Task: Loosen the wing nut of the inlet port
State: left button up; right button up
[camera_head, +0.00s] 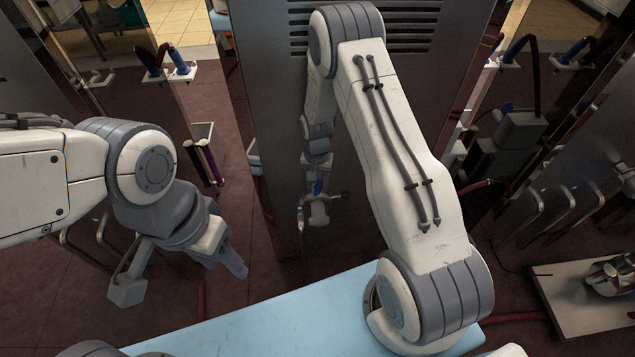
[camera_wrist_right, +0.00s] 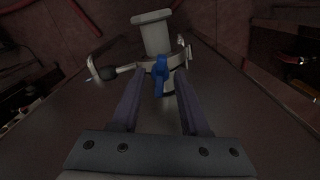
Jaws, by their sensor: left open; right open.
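The inlet port (camera_wrist_right: 153,36) is a pale metal pipe stub with a flange and a clamp around it, in the upper middle of the right wrist view. Its blue wing nut (camera_wrist_right: 160,72) sits on the clamp, facing me. My right gripper (camera_wrist_right: 160,78) is open, with one finger on each side of the wing nut and visible gaps between. In the head view the port (camera_head: 318,212) is small, in front of the grey cabinet, below my right gripper (camera_head: 318,178), and partly hidden. My left gripper (camera_head: 234,264) is empty at left, away from the port, its fingers pointing down and right.
A grey metal cabinet (camera_head: 268,110) with vent slots stands behind the port. A metal plate (camera_head: 585,318) with a fitting lies at right. Hoses and bent handles (camera_head: 545,212) line the right side.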

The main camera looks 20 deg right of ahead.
grip_shut()
jog(key=shift+n, duration=0.3)
jog(key=n, duration=0.9)
jog(key=shift+n+b, duration=0.3)
jog(key=shift+n, duration=0.1)
jog(key=n, duration=1)
jog(key=shift+n, duration=0.4)
